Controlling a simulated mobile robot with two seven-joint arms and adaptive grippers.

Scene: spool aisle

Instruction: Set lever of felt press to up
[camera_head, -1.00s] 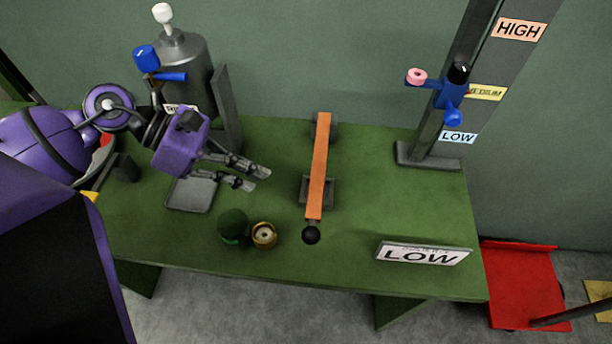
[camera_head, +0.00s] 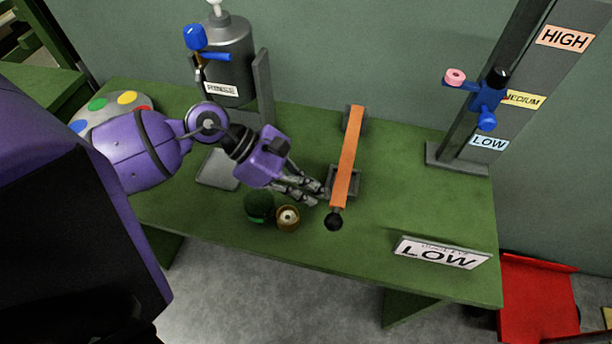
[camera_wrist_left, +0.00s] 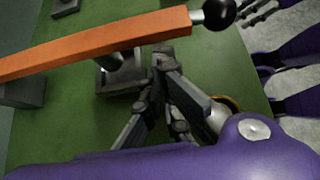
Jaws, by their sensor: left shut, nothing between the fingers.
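The lever is an orange bar (camera_head: 348,155) with a black ball knob (camera_head: 333,222) at its near end. I take it as the felt press lever; no label on it is readable. It spans a rear dark block (camera_head: 354,119) and a front dark bracket (camera_head: 352,187). In the left wrist view the bar (camera_wrist_left: 100,45) crosses the top, with its knob (camera_wrist_left: 219,12) at upper right. My left gripper (camera_head: 318,195) is shut and empty, just left of the bar near its knob end; contact cannot be told. Grey fingers, probably my right gripper (camera_wrist_left: 265,12), show partly in that view.
A LOW sign (camera_head: 441,253) stands front right. A post with a blue slider (camera_head: 487,97) stands behind right. A grey cylinder (camera_head: 228,60) stands back left.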

